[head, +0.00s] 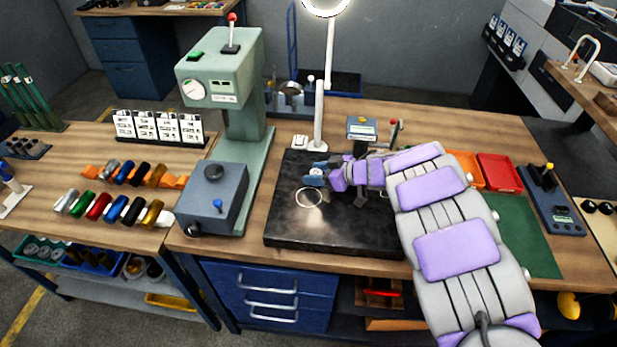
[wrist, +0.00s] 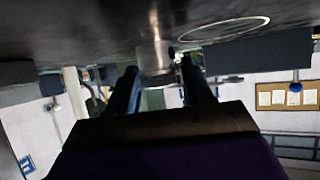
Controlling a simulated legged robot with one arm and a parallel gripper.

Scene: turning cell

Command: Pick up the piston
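The piston (head: 316,172) is a small silvery cylinder standing on the black plate (head: 285,235). In the wrist view, where the plate fills the top, the piston (wrist: 153,54) shows between and just beyond the fingertips. My gripper (head: 318,171) has blue fingers and is low over the plate, reaching in from the right. In the wrist view my gripper (wrist: 158,72) is open, with a finger on each side of the piston and gaps showing beside it. The fingers partly hide the piston in the head view.
A pale ring (head: 309,197) is marked on the plate just in front of the piston. A green press (head: 228,115) with a grey box stands to the left. A lamp post (head: 319,115) rises behind. Orange and red trays (head: 499,172) lie right of my arm.

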